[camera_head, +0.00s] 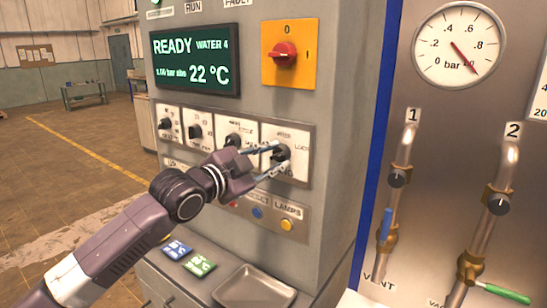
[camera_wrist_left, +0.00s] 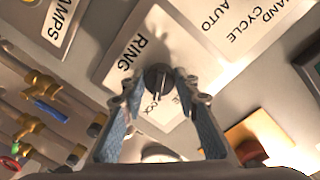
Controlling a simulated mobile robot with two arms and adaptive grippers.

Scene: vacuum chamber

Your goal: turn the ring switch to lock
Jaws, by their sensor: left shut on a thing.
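The ring switch (camera_head: 281,152) is the rightmost dark knob in the row of switches on the grey cabinet, with LOCK printed to its right. My left gripper (camera_head: 276,158) reaches it from the left, one finger above and one below. In the left wrist view the round knob (camera_wrist_left: 158,75) sits between the two fingertips, under the word RING. My left gripper (camera_wrist_left: 158,88) is shut on it. A pale mark on the knob points toward the bottom of that view, near partly hidden lettering. My right gripper is not in view.
Other knobs (camera_head: 195,131) stand in the same row to the left. Above are a READY display (camera_head: 196,62) and a red switch on a yellow plate (camera_head: 288,80). Lamps (camera_head: 287,224) and a metal tray (camera_head: 254,289) are below. A gauge and valve pipes (camera_head: 400,160) are at the right.

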